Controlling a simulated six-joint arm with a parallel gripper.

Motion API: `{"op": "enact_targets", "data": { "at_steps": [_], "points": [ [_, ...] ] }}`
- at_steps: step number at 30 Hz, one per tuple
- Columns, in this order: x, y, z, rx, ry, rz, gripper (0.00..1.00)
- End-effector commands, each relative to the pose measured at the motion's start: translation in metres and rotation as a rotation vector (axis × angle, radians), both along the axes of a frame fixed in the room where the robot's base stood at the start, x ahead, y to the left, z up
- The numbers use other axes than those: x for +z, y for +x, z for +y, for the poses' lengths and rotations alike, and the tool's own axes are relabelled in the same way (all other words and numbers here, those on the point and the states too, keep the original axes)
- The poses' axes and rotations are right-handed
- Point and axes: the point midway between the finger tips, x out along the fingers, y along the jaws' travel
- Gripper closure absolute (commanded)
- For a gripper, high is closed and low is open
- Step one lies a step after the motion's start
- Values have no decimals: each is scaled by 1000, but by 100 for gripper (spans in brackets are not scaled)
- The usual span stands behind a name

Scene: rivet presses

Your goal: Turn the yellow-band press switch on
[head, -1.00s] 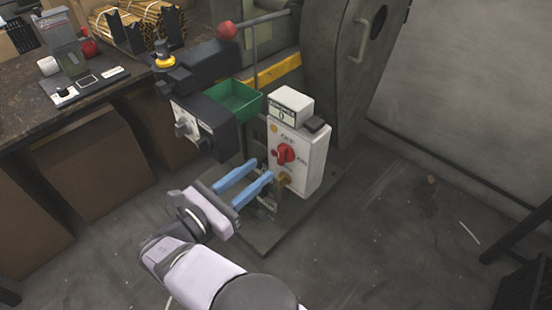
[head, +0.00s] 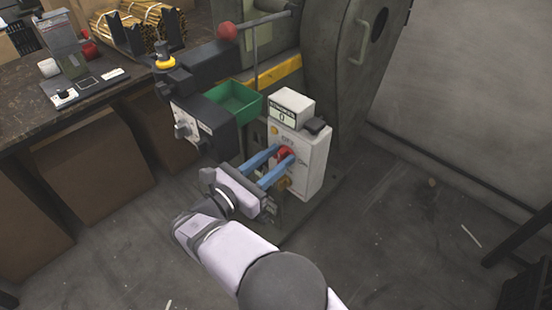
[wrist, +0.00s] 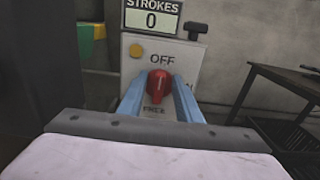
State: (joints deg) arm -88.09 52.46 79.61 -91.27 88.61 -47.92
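The press with the yellow band (head: 281,73) has a white switch box (head: 316,165) on its front. The box bears a red rotary switch (head: 286,153), also in the wrist view (wrist: 160,86), with its handle roughly upright below the OFF label (wrist: 161,60). ON is at the right, partly hidden by a finger. My gripper (head: 282,155) has its blue fingers on either side of the red switch. In the wrist view, the fingers (wrist: 160,98) stand apart, left and right of the switch, with narrow gaps; I cannot tell whether either touches it.
A stroke counter (head: 289,108) reading 0 tops the box. A yellow round button (wrist: 136,51) sits left of OFF.

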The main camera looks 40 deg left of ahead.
Motion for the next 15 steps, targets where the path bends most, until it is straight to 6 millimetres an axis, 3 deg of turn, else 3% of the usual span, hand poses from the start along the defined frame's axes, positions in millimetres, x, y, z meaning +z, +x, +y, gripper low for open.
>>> {"op": "enact_targets", "data": {
  "at_steps": [5,9,10,15],
  "points": [
    [0,0,0,0,0,0,69],
    [0,0,0,0,0,0,97],
    [0,0,0,0,0,0,100],
    [0,0,0,0,1,0,100]
  ]
}}
